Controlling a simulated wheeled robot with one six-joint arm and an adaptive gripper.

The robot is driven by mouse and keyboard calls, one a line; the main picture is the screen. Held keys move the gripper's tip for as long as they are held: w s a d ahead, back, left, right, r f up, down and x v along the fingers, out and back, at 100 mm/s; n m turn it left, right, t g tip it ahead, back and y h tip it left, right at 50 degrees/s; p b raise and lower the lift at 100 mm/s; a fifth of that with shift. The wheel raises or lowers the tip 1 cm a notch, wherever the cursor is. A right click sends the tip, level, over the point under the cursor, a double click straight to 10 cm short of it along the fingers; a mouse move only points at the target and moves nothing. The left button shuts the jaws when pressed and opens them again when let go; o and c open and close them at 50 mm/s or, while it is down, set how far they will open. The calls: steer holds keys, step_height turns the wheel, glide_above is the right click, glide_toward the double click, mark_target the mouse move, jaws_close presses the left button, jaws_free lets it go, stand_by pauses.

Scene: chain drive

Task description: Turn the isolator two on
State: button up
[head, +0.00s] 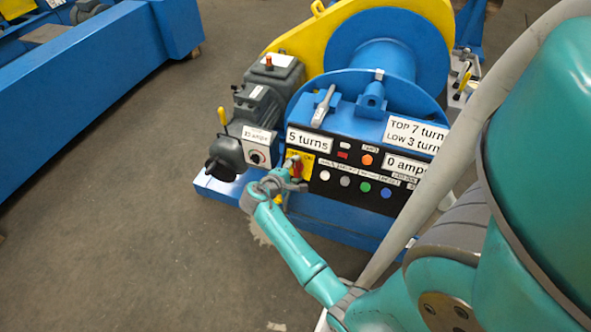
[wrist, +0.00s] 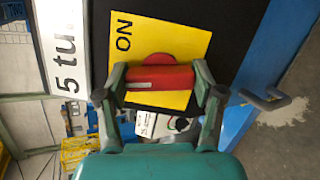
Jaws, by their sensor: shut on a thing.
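The isolator is a red handle (wrist: 158,78) on a square yellow plate (wrist: 187,40) marked ON, on the black front panel. In the wrist view the handle's bar lies left to right, and the lettering is turned sideways. My gripper (wrist: 160,84) is shut on the bar, one finger at each end. In the head view the yellow plate (head: 306,160) is at the panel's left end, and my gripper (head: 291,174) reaches it from below left. The fingers partly hide the handle there. I cannot read a number for this isolator.
The panel (head: 340,178) carries buttons and a "5 turns" display (head: 308,140) just above the plate. A grey box with a black knob (head: 257,157) and a dark motor (head: 265,95) stand to the left. Open floor (head: 120,240) lies left and in front.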

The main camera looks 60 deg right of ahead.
steer(key=m+y, duration=0.1)
steer(key=m, duration=0.5)
steer(key=m+y, duration=0.1)
steer(key=m, duration=0.4)
steer(key=shift+t, duration=0.3)
stand_by(0.4)
steer(key=o, duration=1.1)
steer(key=shift+o, duration=0.2)
steer(key=v, duration=1.2)
steer(key=shift+r, duration=0.2)
